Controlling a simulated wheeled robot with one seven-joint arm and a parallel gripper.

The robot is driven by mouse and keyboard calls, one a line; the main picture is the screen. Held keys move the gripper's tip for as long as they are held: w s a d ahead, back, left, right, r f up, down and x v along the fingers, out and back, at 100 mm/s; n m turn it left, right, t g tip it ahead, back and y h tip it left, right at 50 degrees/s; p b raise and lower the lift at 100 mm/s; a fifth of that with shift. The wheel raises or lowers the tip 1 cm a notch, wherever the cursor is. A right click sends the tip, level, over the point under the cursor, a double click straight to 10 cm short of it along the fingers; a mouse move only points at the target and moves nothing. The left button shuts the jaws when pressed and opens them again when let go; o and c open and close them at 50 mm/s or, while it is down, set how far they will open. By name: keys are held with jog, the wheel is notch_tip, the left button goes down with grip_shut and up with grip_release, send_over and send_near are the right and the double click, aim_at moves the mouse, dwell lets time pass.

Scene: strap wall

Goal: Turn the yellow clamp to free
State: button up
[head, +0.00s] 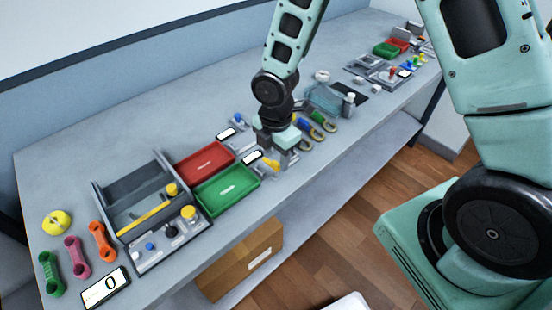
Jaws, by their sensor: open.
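A small yellow piece (270,164), which looks like the yellow clamp, is on the bench just right of the green tray. My gripper (284,158) points down close beside it, at its right. My gripper is open. The gripper and wrist hide part of the area behind, and I cannot tell whether the fingers touch the yellow piece or which way it is turned.
A red tray (205,161) and a green tray (228,188) lie left of my gripper. A grey rack (130,185) with a yellow bar stands farther left. Blue and olive handled pieces (312,126) sit close at right. The bench front edge is near.

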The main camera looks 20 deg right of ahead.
jog(key=shift+f, duration=0.85)
jog(key=shift+c, duration=0.3)
jog(key=c, duration=0.9)
